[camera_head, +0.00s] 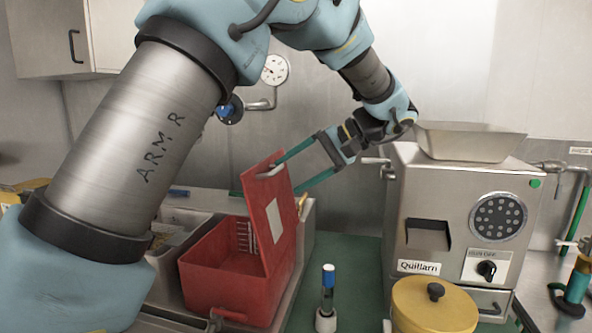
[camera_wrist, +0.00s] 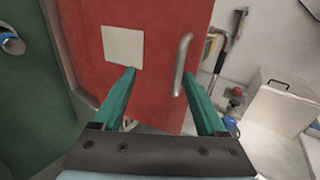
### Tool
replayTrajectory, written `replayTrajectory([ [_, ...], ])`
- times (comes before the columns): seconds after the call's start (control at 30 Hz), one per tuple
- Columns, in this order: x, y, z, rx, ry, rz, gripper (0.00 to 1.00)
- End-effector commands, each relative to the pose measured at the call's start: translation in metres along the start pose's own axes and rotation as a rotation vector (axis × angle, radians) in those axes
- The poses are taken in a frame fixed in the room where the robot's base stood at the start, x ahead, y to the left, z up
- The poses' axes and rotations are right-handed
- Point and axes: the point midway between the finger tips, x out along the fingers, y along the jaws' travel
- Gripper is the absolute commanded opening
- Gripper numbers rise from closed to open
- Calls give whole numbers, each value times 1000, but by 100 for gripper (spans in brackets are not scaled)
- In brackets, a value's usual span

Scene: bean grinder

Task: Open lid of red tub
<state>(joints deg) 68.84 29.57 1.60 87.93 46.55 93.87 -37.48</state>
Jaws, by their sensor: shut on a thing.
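The red tub (camera_head: 222,270) stands on the left of the counter, and I can see into it. Its red lid (camera_head: 262,195) stands steeply raised, with a white label on its face; in the wrist view the lid (camera_wrist: 150,20) fills the middle. A grey bar handle (camera_wrist: 182,65) is on the lid near its edge. My gripper (camera_head: 284,174) reaches the lid from the upper right. Its teal fingers are well apart but held on the lid, one tip beside the handle. The wrist view (camera_wrist: 159,72) does not show the exact contact clearly.
A steel grinder (camera_head: 430,200) with a hopper stands to the right. A grey bin (camera_head: 180,220) is left of the tub.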

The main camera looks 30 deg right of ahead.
Motion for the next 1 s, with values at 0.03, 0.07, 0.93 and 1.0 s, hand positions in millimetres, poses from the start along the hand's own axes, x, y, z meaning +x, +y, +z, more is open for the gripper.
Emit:
replayTrajectory([
  [0.03,2,6,1,8,-5,6,45],
  [0.07,2,6,1,8,-5,6,45],
  [0.93,-95,2,0,0,2,2,45],
  [1.0,-101,1,0,0,1,1,45],
])
